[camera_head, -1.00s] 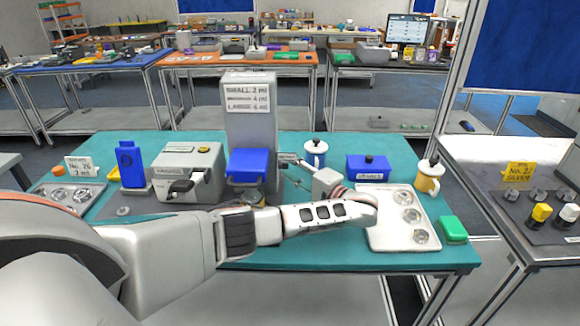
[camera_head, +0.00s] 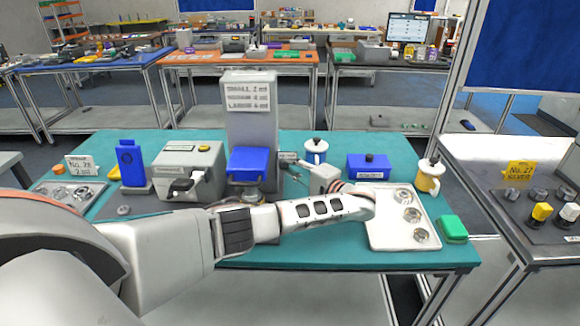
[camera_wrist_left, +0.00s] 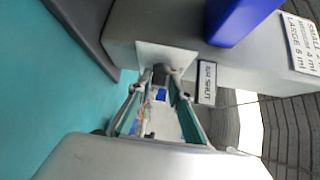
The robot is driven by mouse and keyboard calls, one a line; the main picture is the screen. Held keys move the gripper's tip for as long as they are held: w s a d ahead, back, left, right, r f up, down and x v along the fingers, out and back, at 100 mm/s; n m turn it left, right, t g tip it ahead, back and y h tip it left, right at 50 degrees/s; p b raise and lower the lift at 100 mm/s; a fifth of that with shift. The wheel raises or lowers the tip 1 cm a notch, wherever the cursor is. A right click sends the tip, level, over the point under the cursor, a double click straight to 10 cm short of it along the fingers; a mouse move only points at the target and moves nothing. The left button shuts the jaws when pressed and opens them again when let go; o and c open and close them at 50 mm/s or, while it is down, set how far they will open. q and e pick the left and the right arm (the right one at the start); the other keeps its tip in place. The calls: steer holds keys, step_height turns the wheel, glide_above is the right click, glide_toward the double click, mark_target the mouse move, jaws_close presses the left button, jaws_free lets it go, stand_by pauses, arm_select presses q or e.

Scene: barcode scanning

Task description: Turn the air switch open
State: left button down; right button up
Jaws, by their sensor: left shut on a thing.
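The air switch is a small dark knob (camera_wrist_left: 159,74) on a white square plate (camera_wrist_left: 168,57), on the side of the grey dispenser tower (camera_head: 252,128). A small label (camera_wrist_left: 207,83) is beside the plate; its text is hard to read. My left gripper (camera_wrist_left: 160,82) is at the plate with its fingers on either side of the knob, shut on it. In the head view my left gripper (camera_head: 287,160) reaches the tower's right side, and the knob is hidden there. My right gripper is not in view.
A blue spout block (camera_head: 248,161) projects from the tower's front. The table's front middle lies under my left arm.

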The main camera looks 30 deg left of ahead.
arm_select(q)
steer(key=m+g+h+b, duration=0.2)
steer(key=h+b, duration=0.1)
steer(key=m+g+h+b, duration=0.2)
steer(key=m+b, duration=0.1)
steer(key=b, duration=0.1)
steer(key=m+g+h+b, duration=0.2)
steer(key=g+h+b, duration=0.1)
steer(key=b, duration=0.1)
steer(key=shift+w+a+m+h, duration=0.15)
steer(key=shift+w+m+h, duration=0.15)
steer(key=shift+w, duration=0.1)
steer(key=shift+b, duration=0.65)
steer(key=b, duration=0.3)
steer(key=shift+r+g, duration=0.3)
steer(key=shift+g, duration=0.1)
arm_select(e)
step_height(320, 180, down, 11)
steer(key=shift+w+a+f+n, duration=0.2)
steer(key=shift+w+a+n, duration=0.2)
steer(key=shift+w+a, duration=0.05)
arm_select(q)
steer(key=shift+r, duration=0.15)
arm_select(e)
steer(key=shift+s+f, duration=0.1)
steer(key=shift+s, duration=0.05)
